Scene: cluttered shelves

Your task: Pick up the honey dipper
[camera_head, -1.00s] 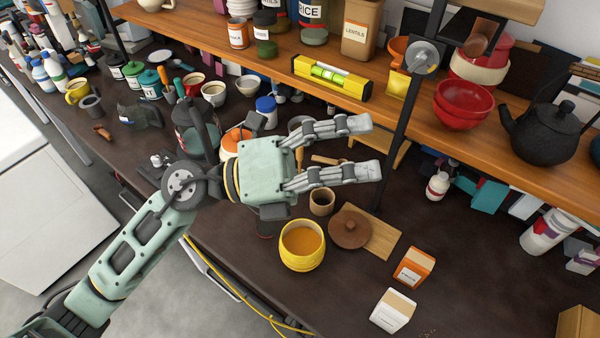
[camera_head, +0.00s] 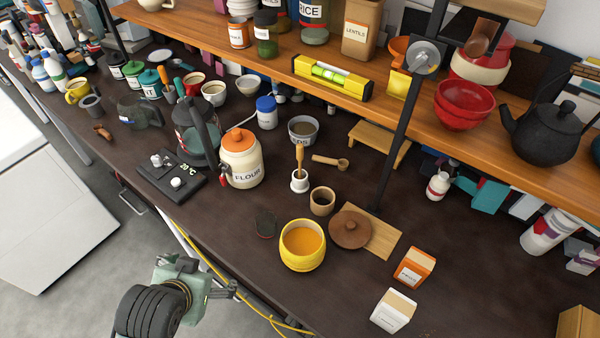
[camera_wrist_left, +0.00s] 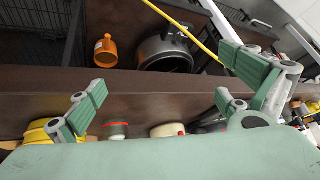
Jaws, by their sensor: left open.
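A light wooden stick (camera_head: 299,154) stands upright in a small white cup (camera_head: 299,183). A short wooden utensil with a round end (camera_head: 330,161) lies just behind it. I cannot tell for sure which of the two is the honey dipper. A yellow pot (camera_head: 303,262) with amber contents stands in front. My left gripper (camera_head: 228,290) is low, off the table's front edge, apart from all of these. In the left wrist view its fingers (camera_wrist_left: 160,98) are spread and empty. My right gripper is not in view.
A wooden lid (camera_head: 350,228) lies on a board (camera_head: 383,238) right of the pot, with a small brown cup (camera_head: 322,201) behind. A flour jar (camera_head: 240,165) stands left. Yellow cable (camera_head: 225,278) runs along the front edge. A shelf (camera_head: 230,60) overhangs the back.

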